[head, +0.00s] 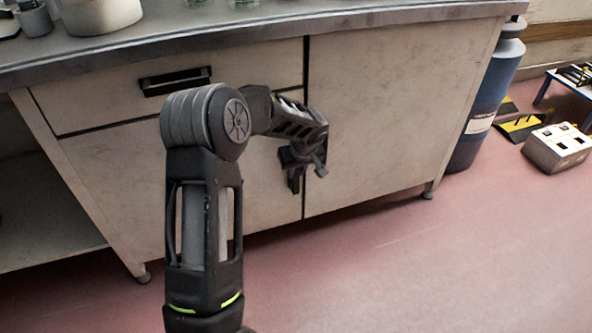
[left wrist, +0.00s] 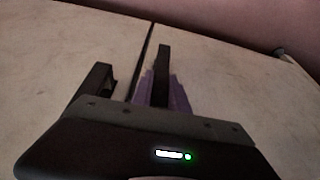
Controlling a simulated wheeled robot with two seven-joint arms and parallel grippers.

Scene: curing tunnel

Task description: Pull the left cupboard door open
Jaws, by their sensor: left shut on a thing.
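The left cupboard door (head: 115,175) is a pale, worn panel below a drawer. It looks closed, flush with the right door (head: 395,110), with a narrow dark seam between them. My left gripper (head: 305,172) is at this seam, near the left door's right edge, and is shut on the door's handle. The handle itself is mostly hidden by the fingers. In the left wrist view, the fingers (left wrist: 130,85) point at the left door (left wrist: 50,45) beside the seam, with a purple piece by the right finger. My right gripper is out of view.
A drawer with a dark handle (head: 175,81) sits above the left door, under the grey worktop (head: 250,25). A blue cylinder (head: 487,95) stands right of the cupboard. A pale box (head: 557,148) lies farther right. The pink floor (head: 400,270) in front is clear.

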